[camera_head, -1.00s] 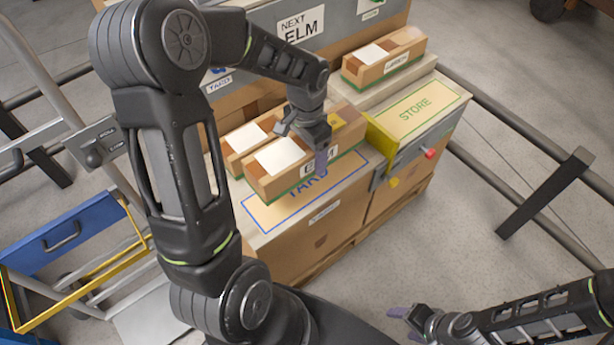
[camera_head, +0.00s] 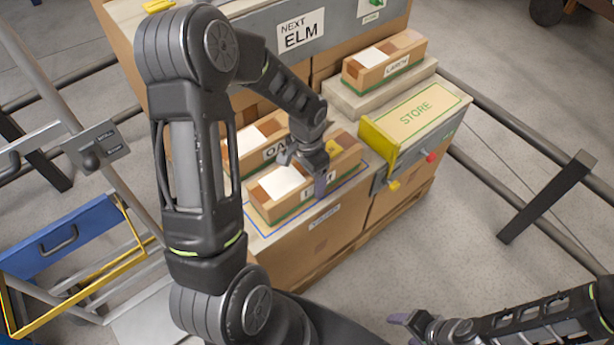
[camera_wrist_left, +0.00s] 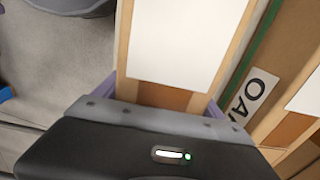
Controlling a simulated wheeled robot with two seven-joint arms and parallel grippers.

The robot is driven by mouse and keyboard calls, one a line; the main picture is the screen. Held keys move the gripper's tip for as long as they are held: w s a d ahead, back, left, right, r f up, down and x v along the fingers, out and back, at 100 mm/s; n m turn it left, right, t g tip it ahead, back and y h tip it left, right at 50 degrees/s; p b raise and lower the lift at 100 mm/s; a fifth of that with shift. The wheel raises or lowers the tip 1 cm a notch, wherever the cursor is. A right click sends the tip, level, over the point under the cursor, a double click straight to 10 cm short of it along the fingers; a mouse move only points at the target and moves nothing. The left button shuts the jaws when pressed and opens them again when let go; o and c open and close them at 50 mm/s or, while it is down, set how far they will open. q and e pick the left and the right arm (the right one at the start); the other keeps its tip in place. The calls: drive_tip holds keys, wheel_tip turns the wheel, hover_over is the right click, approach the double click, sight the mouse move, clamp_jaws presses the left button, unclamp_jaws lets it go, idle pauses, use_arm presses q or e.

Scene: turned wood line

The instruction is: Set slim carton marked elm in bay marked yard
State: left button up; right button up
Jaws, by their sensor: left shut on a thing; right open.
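My left gripper (camera_head: 303,171) is shut on this carton; in the left wrist view the carton (camera_wrist_left: 182,45) sits between the purple fingers (camera_wrist_left: 160,95). My right gripper (camera_head: 402,328) is open and empty, low over the floor at the lower right.
A carton marked OAK (camera_head: 246,140) stands just behind the held one. A carton marked LARCH (camera_head: 384,64) sits on a raised step at the back. The store bay (camera_head: 414,108) is empty, with a yellow plate (camera_head: 379,146) beside it. A sign (camera_head: 300,32) reads NEXT ELM.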

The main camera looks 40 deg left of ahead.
use_arm(q)
drive_tip(key=shift+f, duration=0.15)
drive_tip(key=o, duration=1.8)
drive_tip(key=shift+r, duration=0.3)
wheel_tip(320, 180, up, 12)
drive_tip(key=shift+f+p, duration=0.1)
drive_tip(key=shift+p, duration=0.5)
